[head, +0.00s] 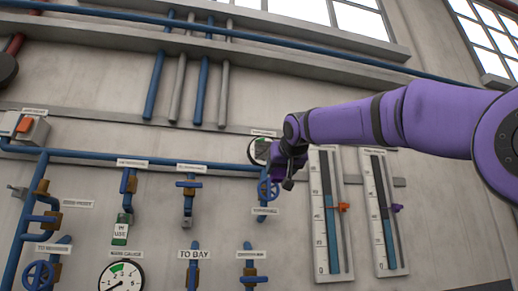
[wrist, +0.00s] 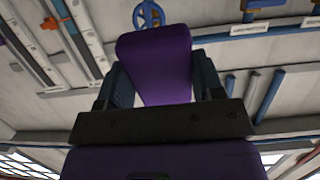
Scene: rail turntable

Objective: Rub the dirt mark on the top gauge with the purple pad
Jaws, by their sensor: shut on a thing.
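The top gauge (head: 257,148) is a small round white dial with some green, on the wall in the head view. My gripper (head: 282,168) is in front of its right side and hides part of it. I cannot make out the dirt mark. In the wrist view the purple pad (wrist: 158,60) sits between the two dark fingers of my gripper (wrist: 162,85), which is shut on it. The pad is hard to make out in the head view. Whether it touches the gauge I cannot tell.
A blue handwheel (head: 268,188) and pipe are just below my gripper. Two tall level gauges (head: 331,215) stand to the right. A larger gauge (head: 121,277) is at lower left. Blue pipes and valves cover the wall's left side.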

